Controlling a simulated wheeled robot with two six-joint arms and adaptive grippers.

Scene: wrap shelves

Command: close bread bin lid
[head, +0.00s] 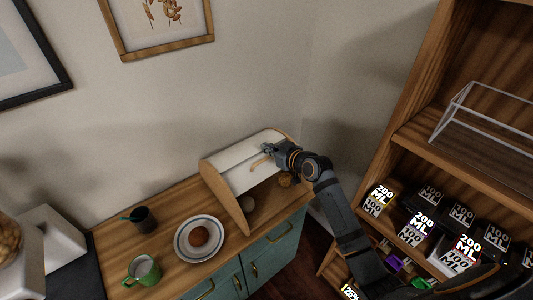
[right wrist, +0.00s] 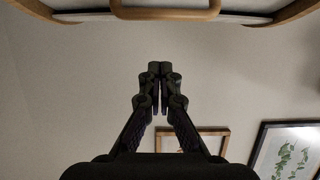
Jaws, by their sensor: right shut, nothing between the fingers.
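The bread bin (head: 236,212) stands at the back right of the wooden counter, with wooden side panels. Its white lid (head: 238,172) is raised, and the front is open, showing rolls (head: 285,180) inside. A wooden handle (head: 259,163) is on the lid. My right gripper (head: 265,148) is at the right part of the lid, near the handle. In the right wrist view its fingers (right wrist: 160,68) are shut and empty. The handle (right wrist: 165,13) and the lid edge show beyond the fingertips there, apart from them in the picture. Whether the gripper touches the lid is unclear. My left gripper is out of view.
A plate (head: 178,247) with a bun, a green mug (head: 141,271) and a dark cup (head: 143,219) stand left of the bin. A wooden shelf (head: 407,75) with labelled boxes and a clear-framed case is on the right. Framed pictures hang on the wall.

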